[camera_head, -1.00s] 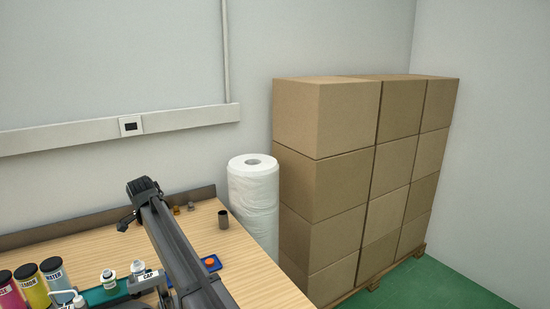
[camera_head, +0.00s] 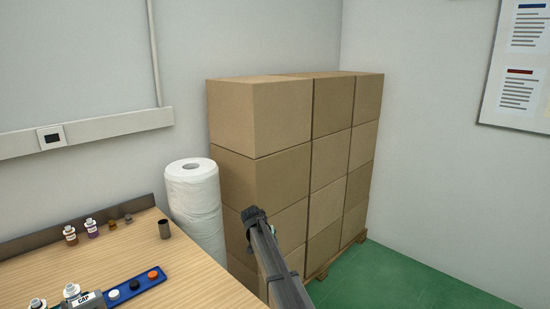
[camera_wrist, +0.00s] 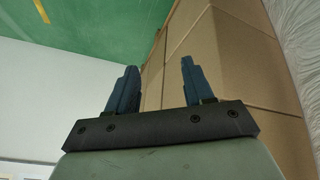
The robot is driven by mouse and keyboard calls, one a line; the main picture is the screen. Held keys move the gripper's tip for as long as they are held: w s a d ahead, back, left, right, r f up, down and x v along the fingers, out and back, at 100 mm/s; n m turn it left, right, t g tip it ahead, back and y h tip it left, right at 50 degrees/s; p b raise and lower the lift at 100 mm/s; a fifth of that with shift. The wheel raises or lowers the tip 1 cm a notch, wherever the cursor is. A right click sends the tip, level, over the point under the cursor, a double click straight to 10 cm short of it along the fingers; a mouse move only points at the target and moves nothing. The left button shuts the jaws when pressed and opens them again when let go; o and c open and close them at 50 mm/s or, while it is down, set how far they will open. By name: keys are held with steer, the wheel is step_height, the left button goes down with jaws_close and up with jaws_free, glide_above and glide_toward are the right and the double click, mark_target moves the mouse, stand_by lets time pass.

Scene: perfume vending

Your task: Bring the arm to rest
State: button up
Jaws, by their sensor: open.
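My gripper (camera_wrist: 156,82) shows in the wrist view with its two dark blue fingers apart and nothing between them. Beyond the fingers are cardboard boxes (camera_wrist: 225,60), the green floor (camera_wrist: 100,25) and a pale wall (camera_wrist: 45,95). In the head view my dark arm reaches up from the bottom, in front of the stacked boxes (camera_head: 262,115) and to the right of the wooden table (camera_head: 200,275). The gripper's fingers cannot be made out in the head view.
A white wrapped roll (camera_head: 195,210) stands between table and boxes. Green floor (camera_head: 400,275) is clear at right.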

steer(key=s+d+f+n+h, duration=0.1)
steer(key=d+f, duration=0.3)
steer(key=d, duration=0.9)
steer(key=d+f+n+h, duration=0.1)
steer(key=d+f, duration=0.2)
steer(key=d, duration=1)
steer(key=s+d+f+n+h, duration=0.1)
steer(key=d+f, duration=0.3)
steer(key=d, duration=0.8)
steer(key=s+d+f+g, duration=0.1)
steer(key=s+d+f, duration=0.4)
steer(key=d, duration=0.1)
steer(key=s+a+f+g+y, duration=0.1)
steer(key=s+a+f+g, duration=0.1)
steer(key=s+a+f, duration=0.5)
steer(key=s+a+f+g+y, duration=0.1)
steer(key=s+f, duration=0.5)
steer(key=s, duration=0.6)
steer(key=s+a+f+g+y, duration=0.1)
steer(key=s+a+f+g, duration=0.1)
steer(key=s+a+f, duration=0.5)
steer(key=s+a+f+g+y, duration=0.1)
steer(key=s+a, duration=0.3)
steer(key=s, duration=1.4)
steer(key=s+a+f+g+y, duration=0.1)
steer(key=s+a+g, duration=0.3)
steer(key=s, duration=1.4)
steer(key=shift+s+a+f+y, duration=0.15)
steer(key=shift+a+y, duration=0.35)
